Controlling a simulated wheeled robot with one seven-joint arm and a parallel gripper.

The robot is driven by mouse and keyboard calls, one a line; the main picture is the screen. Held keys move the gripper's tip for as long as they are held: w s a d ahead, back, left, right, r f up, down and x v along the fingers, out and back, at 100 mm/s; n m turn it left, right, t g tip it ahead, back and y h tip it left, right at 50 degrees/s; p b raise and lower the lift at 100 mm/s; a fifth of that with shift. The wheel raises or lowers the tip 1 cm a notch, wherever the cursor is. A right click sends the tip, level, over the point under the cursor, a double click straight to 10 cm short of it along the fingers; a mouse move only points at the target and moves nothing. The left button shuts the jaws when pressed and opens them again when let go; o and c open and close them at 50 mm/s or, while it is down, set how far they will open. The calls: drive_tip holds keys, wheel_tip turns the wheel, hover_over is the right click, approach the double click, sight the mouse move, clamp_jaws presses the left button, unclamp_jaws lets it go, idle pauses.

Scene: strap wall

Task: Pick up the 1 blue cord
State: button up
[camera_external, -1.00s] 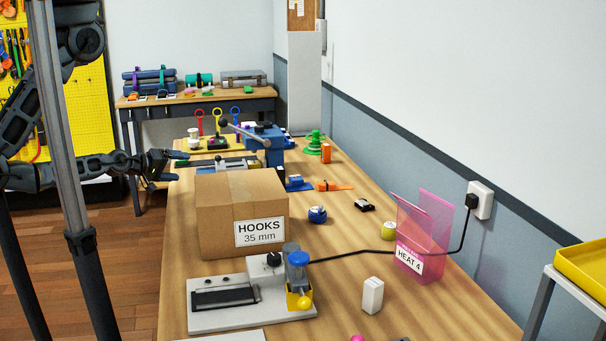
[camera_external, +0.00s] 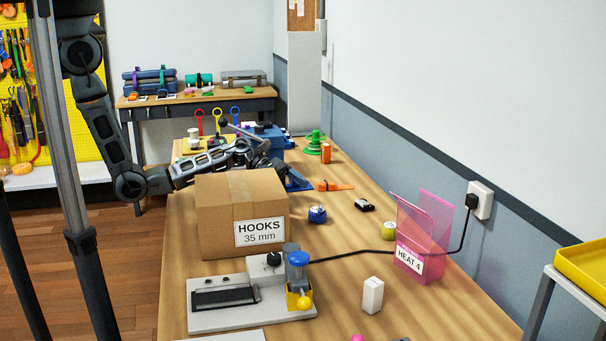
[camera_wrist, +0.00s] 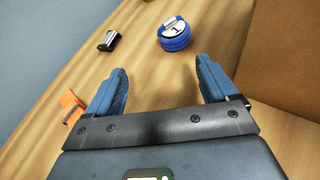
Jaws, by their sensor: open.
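The blue cord (camera_external: 317,214) is a small wound coil lying on the workbench, just right of the cardboard box in the external view. In the external view my arm reaches over the bench behind the box, and the box and bench items partly obscure the gripper.
The cardboard box (camera_external: 217,218) marked HOOKS stands close to the cord. A black and silver piece (camera_external: 364,205) and an orange clamp-like thing (camera_external: 335,186) lie nearby. A pink stand (camera_external: 409,262) and a black cable (camera_external: 375,252) are toward the front right. Bare bench surrounds the cord.

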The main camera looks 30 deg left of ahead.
sight(313, 207)
drive_tip(key=d+g, duration=0.1)
drive_tip(key=s+d+g, duration=0.1)
drive_tip(key=d, duration=0.1)
drive_tip(key=shift+f+y, duration=0.2)
drive_tip(key=shift+y, duration=0.1)
drive_tip(key=shift+s+d+f, duration=0.1)
drive_tip(key=shift+d, duration=0.2)
drive_tip(key=shift+s+x, duration=0.1)
drive_tip(key=shift+x, duration=1.65)
drive_tip(key=shift+s+x, duration=0.15)
drive_tip(key=shift+x, duration=1.65)
drive_tip(key=shift+a+f, duration=0.15)
drive_tip(key=shift+c, duration=0.4)
drive_tip(key=c, duration=1.1)
drive_tip(key=shift+o, duration=0.2)
